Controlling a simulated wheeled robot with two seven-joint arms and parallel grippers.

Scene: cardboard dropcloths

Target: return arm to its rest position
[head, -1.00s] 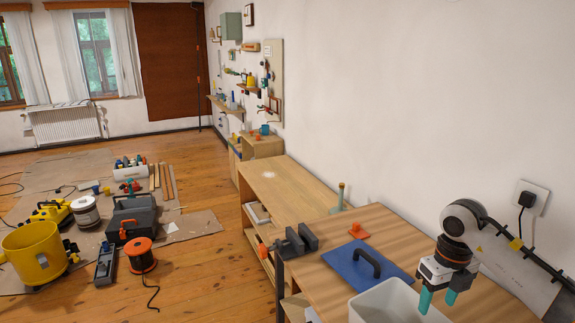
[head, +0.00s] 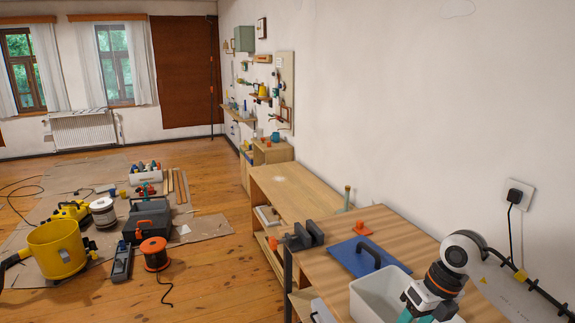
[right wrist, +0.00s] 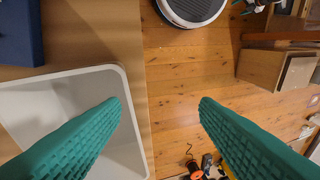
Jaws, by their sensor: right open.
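My right gripper (head: 422,316) is at the bottom right of the head view, in front of the right side of the white tub. Its teal fingers are partly cut off by the frame's lower edge. In the right wrist view, my right gripper (right wrist: 160,104) has its two fingers wide apart with nothing between them. The left finger overlaps the view of the white tub (right wrist: 125,82), and the gap looks down past the table edge onto the floor. My left gripper is not in view.
The white tub (head: 357,301) stands on the wooden table (head: 402,229) beside a blue board with a dark handle (head: 343,255). A vise (head: 302,237) sits at the table's left edge. A wall socket (head: 517,195) with cable is behind my arm.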

